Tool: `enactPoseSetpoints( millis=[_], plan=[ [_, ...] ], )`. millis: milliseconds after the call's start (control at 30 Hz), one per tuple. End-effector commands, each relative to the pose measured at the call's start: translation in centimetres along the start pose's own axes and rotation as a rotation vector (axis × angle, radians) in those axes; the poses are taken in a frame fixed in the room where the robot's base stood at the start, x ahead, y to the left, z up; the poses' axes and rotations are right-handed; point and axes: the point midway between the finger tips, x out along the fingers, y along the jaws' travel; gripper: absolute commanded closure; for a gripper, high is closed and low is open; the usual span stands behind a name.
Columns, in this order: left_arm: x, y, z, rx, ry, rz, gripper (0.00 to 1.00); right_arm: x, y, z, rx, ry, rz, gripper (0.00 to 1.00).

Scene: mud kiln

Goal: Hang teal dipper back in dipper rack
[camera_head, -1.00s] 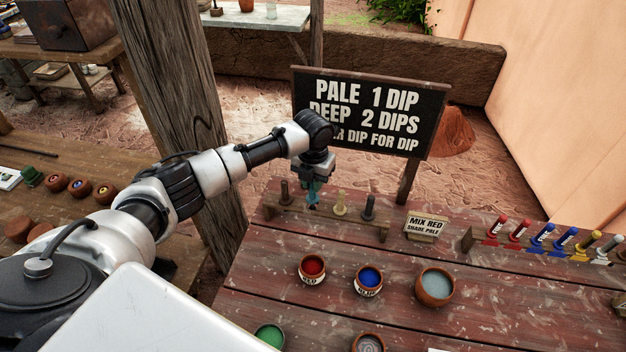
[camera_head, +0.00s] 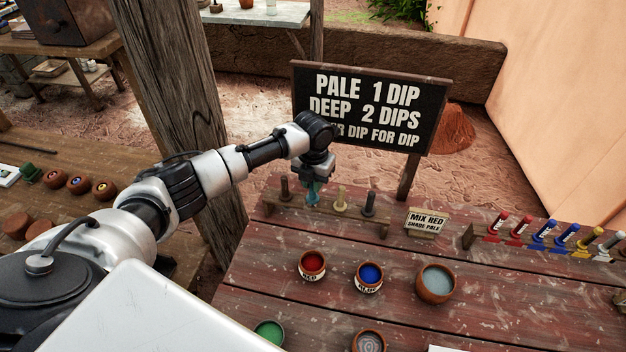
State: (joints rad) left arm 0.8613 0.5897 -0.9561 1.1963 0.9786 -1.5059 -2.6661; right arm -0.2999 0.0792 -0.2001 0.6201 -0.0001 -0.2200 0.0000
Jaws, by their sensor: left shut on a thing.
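The dipper rack (camera_head: 292,210) is a low wooden bar at the back left of the table. It also holds a dark grey dipper (camera_head: 370,204). I cannot tell whether the teal dipper rests in its slot. My right gripper is not in view.
A red pot (camera_head: 312,265), a blue pot (camera_head: 369,277) and a grey-water bowl (camera_head: 436,283) stand in front on the table (camera_head: 400,255). A black sign (camera_head: 369,108) stands behind; a wooden post (camera_head: 180,110) is left.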

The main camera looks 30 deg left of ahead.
Motion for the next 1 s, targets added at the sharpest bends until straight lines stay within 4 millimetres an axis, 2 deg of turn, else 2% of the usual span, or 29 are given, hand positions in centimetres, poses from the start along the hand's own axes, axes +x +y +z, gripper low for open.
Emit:
enactPoseSetpoints(
  millis=[900, 933, 1000],
  plan=[
    [0.85, 0.02, -0.01, 0.0, 0.0, 0.0, 1.0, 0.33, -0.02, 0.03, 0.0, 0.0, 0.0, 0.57],
    [0.85, 0.02, -0.01, 0.0, 0.0, 0.0, 0.77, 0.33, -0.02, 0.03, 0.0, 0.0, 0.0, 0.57],
    [0.85, 0.02, -0.01, 0.0, 0.0, 0.0, 0.66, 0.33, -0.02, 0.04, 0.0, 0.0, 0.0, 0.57]
  ],
)
